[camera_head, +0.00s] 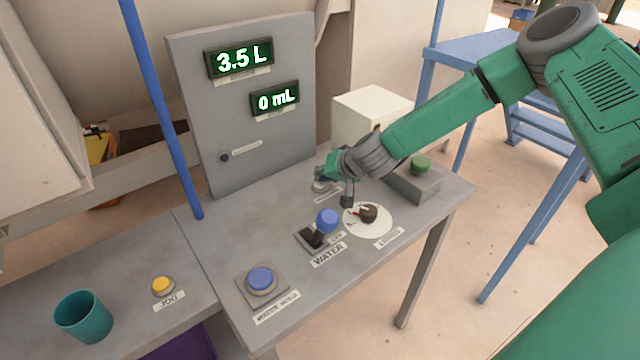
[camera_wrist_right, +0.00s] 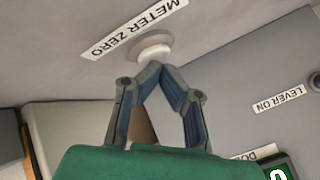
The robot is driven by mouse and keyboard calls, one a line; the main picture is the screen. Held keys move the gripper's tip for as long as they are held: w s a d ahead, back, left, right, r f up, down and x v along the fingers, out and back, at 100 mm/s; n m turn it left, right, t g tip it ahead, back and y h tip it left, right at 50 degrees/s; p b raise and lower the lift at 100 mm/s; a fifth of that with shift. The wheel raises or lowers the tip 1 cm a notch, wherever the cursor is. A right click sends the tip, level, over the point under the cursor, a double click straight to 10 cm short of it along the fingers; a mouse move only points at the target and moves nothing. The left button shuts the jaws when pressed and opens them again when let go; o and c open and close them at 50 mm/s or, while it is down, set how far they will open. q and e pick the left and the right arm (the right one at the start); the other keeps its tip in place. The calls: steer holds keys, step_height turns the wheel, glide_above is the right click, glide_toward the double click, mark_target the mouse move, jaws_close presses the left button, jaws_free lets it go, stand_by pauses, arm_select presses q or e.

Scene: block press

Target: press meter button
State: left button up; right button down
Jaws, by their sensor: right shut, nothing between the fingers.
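The meter button (camera_wrist_right: 154,46) is a pale round knob beside the METER ZERO label (camera_wrist_right: 134,28) in the right wrist view. My right gripper (camera_wrist_right: 152,68) is shut and empty, its fingertips right at the button. I cannot tell whether they touch it or whether it is pressed. In the head view, my right gripper (camera_head: 323,182) reaches down over the back of the grey table and mostly hides the button. The meter display (camera_head: 275,99) on the upright panel reads 0 mL, and the upper display (camera_head: 240,58) reads 3.5 L. My left gripper is not in view.
Near the gripper are the blue-knobbed WATER lever (camera_head: 327,221), a white dial (camera_head: 357,228) and a box with a green button (camera_head: 421,165). A blue button (camera_head: 261,280), a yellow button (camera_head: 163,286) and a teal cup (camera_head: 84,318) stand left. A blue post (camera_head: 160,100) rises beside the panel.

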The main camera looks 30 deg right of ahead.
mark_target(320, 184)
steer(key=shift+a+f, duration=0.1)
steer(key=shift+f, duration=0.1)
stand_by(0.5)
steer(key=shift+a+r+p, duration=0.1)
steer(key=shift+r+p, duration=0.55)
steer(key=shift+r, duration=0.3)
steer(key=shift+r, duration=0.1)
step_height(320, 184, up, 5)
steer(key=p, duration=0.4)
stand_by(0.4)
